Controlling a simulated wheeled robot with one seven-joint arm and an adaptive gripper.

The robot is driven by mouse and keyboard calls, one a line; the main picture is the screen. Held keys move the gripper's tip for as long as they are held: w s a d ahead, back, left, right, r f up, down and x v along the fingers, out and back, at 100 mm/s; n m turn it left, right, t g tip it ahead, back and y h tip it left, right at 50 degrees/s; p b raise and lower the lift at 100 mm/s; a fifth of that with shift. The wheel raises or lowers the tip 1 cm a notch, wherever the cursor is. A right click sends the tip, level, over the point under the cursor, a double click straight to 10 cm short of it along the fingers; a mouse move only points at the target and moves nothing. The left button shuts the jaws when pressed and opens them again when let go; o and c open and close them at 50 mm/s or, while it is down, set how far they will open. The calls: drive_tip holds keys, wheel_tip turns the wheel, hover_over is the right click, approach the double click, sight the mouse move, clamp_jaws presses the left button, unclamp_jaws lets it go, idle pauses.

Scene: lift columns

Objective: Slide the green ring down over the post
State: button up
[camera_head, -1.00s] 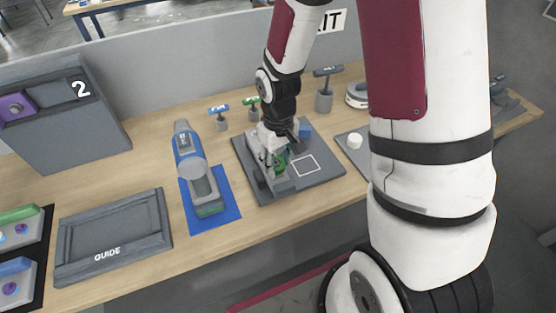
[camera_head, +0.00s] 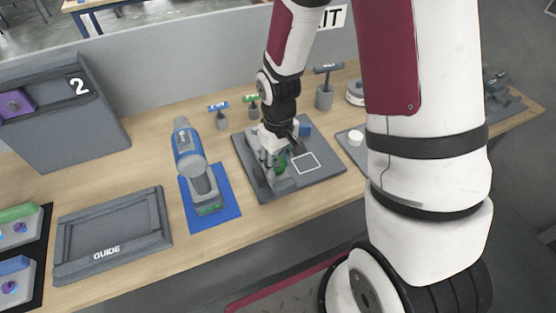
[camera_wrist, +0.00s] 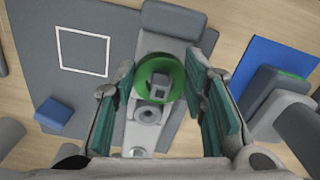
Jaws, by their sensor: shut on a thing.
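The green ring (camera_head: 281,167) is between the fingers of my gripper (camera_head: 271,157), low over the grey fixture on the grey mat (camera_head: 325,173). In the wrist view the ring (camera_wrist: 145,72) sits between the two teal finger pads of my gripper (camera_wrist: 162,77), which is shut on it. A grey square-topped post (camera_wrist: 160,90) shows inside the ring's opening, toward its lower side. I cannot tell how far down the post the ring is. In the head view my gripper hides most of the post.
A blue block (camera_head: 305,129) and a white square outline (camera_head: 306,163) are on the mat. A blue and grey drill (camera_head: 189,155) stands on a blue mat (camera_head: 226,209) to the left. A grey GUIDE tray (camera_head: 112,240) lies further left.

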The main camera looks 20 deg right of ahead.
drive_tip(key=shift+f, duration=0.85)
idle(0.8)
drive_tip(key=o, duration=1.7)
drive_tip(key=shift+o, duration=0.2)
drive_tip(key=shift+r+p, duration=0.45)
drive_tip(key=shift+r, duration=0.65)
drive_tip(key=shift+r+p, duration=1.2)
drive_tip(key=shift+r, duration=1.25)
